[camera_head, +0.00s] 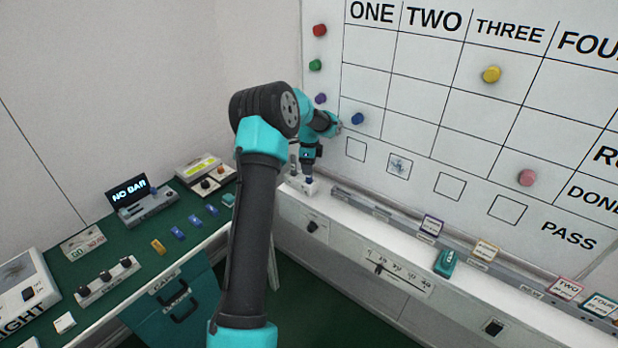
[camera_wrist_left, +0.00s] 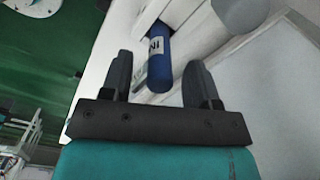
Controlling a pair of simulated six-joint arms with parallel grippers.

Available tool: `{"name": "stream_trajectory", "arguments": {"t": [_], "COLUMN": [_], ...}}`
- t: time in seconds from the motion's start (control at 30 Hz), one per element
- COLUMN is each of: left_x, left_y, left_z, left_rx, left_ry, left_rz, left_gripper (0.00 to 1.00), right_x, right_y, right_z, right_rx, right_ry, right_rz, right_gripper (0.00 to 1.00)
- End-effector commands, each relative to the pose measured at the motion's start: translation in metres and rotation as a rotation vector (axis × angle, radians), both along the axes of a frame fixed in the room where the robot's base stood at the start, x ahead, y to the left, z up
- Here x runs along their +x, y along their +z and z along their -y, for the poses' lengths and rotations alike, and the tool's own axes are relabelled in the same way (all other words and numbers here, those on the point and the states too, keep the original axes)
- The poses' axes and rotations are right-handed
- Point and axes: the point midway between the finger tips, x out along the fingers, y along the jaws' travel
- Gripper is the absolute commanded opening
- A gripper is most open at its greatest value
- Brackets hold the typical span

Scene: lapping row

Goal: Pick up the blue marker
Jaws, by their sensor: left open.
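The blue marker (camera_wrist_left: 159,72) is a short blue cylinder with a white label in the left wrist view. It lies between the two dark fingers of my left gripper (camera_wrist_left: 158,82), with a gap showing on either side. Its far end meets a white holder (camera_wrist_left: 180,22). In the head view my left gripper (camera_head: 309,171) points down over the white holder (camera_head: 301,187) at the left end of the ledge. Only a small blue bit of the marker (camera_head: 309,180) shows under the fingers. My left gripper is open. My right gripper is not in view.
A whiteboard (camera_head: 450,115) with coloured round magnets rises behind the ledge. A teal eraser-like block (camera_head: 445,262) and several small cards stand along the ledge to the right. A green-topped bench (camera_head: 130,255) with blue and yellow pieces lies to the left.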

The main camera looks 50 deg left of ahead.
Motion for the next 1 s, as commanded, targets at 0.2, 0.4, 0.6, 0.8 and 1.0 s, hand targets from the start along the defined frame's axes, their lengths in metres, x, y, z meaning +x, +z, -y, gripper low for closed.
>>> {"name": "stream_trajectory", "arguments": {"t": [0.2, 0.4, 0.6, 0.8, 1.0], "left_x": [0.0, 0.0, 0.0, 0.0, 0.0], "left_y": [-0.022, -0.023, -0.023, -0.023, -0.023], "left_z": [0.001, 0.001, 0.001, 0.001, 0.001], "left_rx": [-0.001, -0.001, -0.001, -0.001, -0.001], "left_ry": [0.0, 0.0, 0.0, 0.0, -0.001], "left_rz": [0.0, 0.001, 0.001, 0.001, 0.0], "left_gripper": [0.55, 0.55, 0.55, 0.45, 0.25], "right_x": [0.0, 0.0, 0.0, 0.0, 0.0], "right_y": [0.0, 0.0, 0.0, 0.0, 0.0], "right_z": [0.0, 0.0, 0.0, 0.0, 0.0], "right_rx": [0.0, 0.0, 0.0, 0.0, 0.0], "right_ry": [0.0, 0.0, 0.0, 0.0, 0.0], "right_rz": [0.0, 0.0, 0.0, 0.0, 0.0], "right_gripper": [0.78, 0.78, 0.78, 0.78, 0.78]}}
